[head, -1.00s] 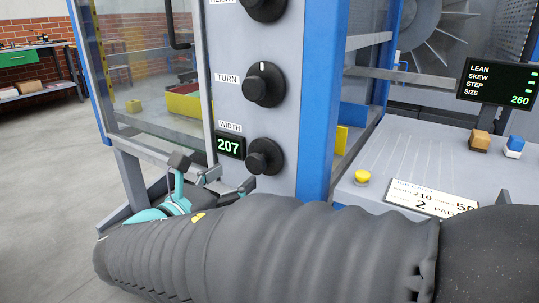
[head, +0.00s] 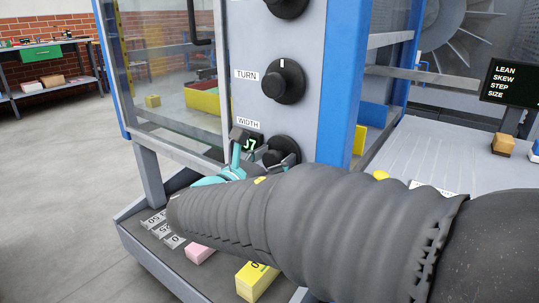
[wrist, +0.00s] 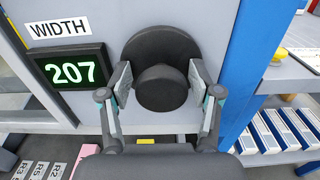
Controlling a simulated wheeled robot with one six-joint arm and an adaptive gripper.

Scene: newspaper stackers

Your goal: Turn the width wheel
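The width wheel is a black round knob (wrist: 162,90) on a wider black disc, on the grey panel of the machine. In the head view the wheel (head: 281,146) is partly hidden by my fingers. My gripper (wrist: 161,80) is open, with one finger on each side of the knob and thin gaps seeming to remain. In the head view my gripper (head: 266,150) is at the panel in front of the wheel. The width display (wrist: 75,72) left of the wheel reads 207 in green; in the head view a finger partly covers it.
The turn knob (head: 283,81) sits above the width wheel, with another knob higher up. A blue post (head: 345,90) stands right of the panel. Below my arm a ledge holds grey blocks, a pink block (head: 200,253) and a yellow block (head: 257,281).

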